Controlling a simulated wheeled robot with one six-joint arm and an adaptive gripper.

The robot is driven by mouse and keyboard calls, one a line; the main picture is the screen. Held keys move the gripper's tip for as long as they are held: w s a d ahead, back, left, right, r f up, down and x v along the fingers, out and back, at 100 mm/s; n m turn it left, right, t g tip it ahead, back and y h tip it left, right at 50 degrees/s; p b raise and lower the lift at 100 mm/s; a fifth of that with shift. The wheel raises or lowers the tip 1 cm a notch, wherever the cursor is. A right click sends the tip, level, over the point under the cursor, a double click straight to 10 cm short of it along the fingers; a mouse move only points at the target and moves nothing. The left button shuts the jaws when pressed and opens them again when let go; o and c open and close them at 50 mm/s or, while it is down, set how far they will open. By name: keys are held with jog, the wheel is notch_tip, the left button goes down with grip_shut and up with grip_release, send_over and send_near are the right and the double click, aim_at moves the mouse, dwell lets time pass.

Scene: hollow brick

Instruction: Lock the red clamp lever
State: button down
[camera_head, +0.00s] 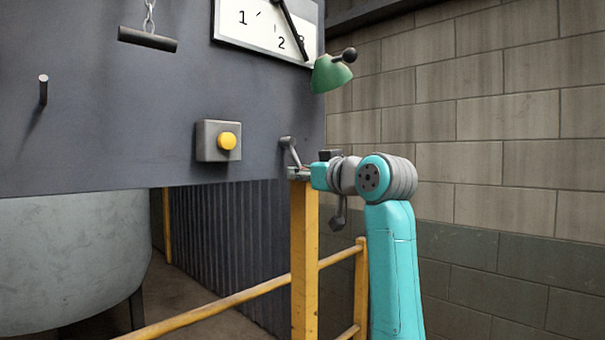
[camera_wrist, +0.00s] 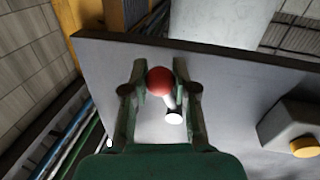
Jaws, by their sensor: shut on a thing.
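The clamp lever shows in the wrist view as a round red knob (camera_wrist: 159,81) on a short pale rod that rises from a grey panel (camera_wrist: 235,75). My gripper (camera_wrist: 160,68) has one dark green finger on each side of the knob and is shut on it. In the head view, my gripper (camera_head: 300,173) is small at the panel's lower right edge, where a speck of red shows. The lever is mostly hidden there, so its angle cannot be read clearly.
A grey box with a yellow button (camera_head: 228,141) sits left of my gripper; it also shows in the wrist view (camera_wrist: 304,147). A yellow post and railing (camera_head: 305,260) stand below. A green fixture (camera_head: 330,74) and a clock (camera_head: 262,28) are above. A brick wall (camera_head: 500,140) is at right.

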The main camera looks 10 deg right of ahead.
jog(key=shift+a, duration=0.1)
jog(key=shift+s+a+f+m+g, duration=0.1)
jog(key=shift+s+a+m+g, duration=0.2)
jog(key=shift+m, duration=0.55)
jog(key=shift+s+a+f+m+g, duration=0.1)
jog(key=shift+s+a+m, duration=0.25)
jog(key=shift+m, duration=0.5)
jog(key=shift+a, duration=0.1)
jog(key=c, duration=0.9)
grip_release()
jog(key=v, duration=1.2)
